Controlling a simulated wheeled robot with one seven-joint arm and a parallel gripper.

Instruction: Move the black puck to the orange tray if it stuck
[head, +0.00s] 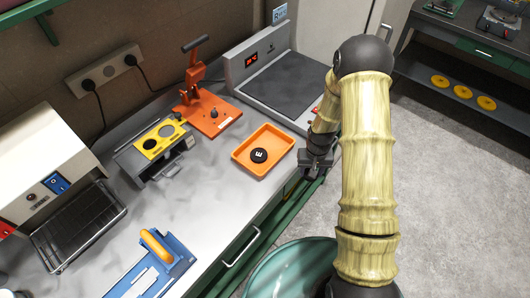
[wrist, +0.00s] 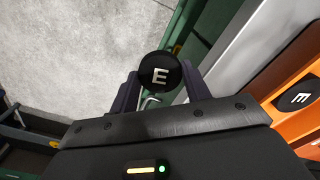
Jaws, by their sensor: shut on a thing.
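A round black puck marked with a white E (wrist: 158,73) is between the fingers of my gripper (wrist: 158,80) in the wrist view, and my gripper is shut on it. In the head view my gripper (head: 316,165) is beyond the counter's front edge, just right of the orange tray; the held puck cannot be made out there. The orange tray (head: 272,136) lies on the counter. A second black puck with an E (head: 259,155) lies in the tray; it also shows at the right of the wrist view (wrist: 299,96).
An orange hand press (head: 207,108) stands behind the tray, and a grey machine with a dark plate (head: 280,80) stands behind it to the right. A yellow-topped fixture (head: 160,140) is to the left. A teal bin (head: 290,270) stands below the counter edge.

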